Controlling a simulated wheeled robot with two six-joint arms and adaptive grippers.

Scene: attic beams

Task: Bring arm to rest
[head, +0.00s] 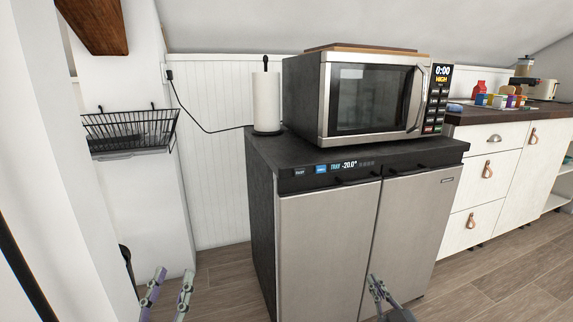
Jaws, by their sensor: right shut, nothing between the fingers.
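My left gripper (172,276) is low in the head view, left of the fridge-freezer. Its two fingers stand apart with nothing between them. My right gripper (374,281) is in front of the freezer doors (325,235), near the lower middle of the view. Its fingers are close together and hold nothing. I cannot tell how far it is from the door surface. Most of both arms is outside the view.
A microwave (372,100) and a paper towel roll (266,98) stand on the freezer top. A wire basket (130,130) hangs on the left wall. White drawers (487,170) with a dark counter stand right. Wooden floor (500,275) is clear at lower right.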

